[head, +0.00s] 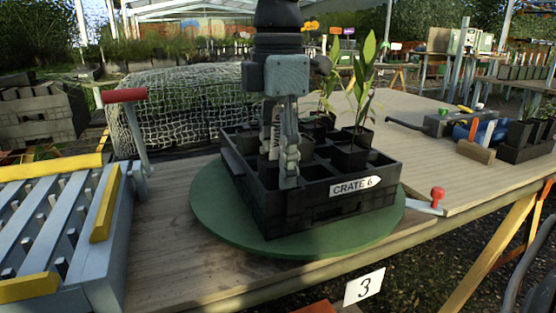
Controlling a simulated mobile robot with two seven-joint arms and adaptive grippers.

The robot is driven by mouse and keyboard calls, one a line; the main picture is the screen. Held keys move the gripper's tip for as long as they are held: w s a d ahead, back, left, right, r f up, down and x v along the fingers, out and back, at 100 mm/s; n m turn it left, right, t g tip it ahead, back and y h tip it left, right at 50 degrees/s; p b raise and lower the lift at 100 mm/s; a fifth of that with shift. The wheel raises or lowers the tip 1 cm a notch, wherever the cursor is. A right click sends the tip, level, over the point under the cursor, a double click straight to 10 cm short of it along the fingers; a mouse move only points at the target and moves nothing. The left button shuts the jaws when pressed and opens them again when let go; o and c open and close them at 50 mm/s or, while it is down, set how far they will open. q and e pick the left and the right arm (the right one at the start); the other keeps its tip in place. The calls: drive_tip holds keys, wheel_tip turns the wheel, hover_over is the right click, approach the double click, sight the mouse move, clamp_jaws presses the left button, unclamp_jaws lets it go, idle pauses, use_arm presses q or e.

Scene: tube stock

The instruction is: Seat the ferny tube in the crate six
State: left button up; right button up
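The black crate (318,219), labelled CRATE 6, sits on a round green board (223,224) on the wooden table. Its compartments hold several black pots towards the back and right. One pot (349,156) bears a tall broad-leaved plant (362,88). My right gripper (281,170) points down from above into the crate's left-middle part. Its near finger hides most of what is between the fingers, and a dark surface with white lettering shows there. I cannot tell whether it holds a tube. I cannot pick out a ferny tube. My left gripper is out of view.
A grey slatted rack (52,225) with yellow bars fills the left. A red-handled post (126,96) stands beside it. A red-knobbed lever (437,194) lies right of the crate. More black pots (520,133) stand at far right. The table's front left is clear.

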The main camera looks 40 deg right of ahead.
drive_tip(key=shift+o, duration=0.9)
wheel_tip(320, 180, up, 12)
idle(0.5)
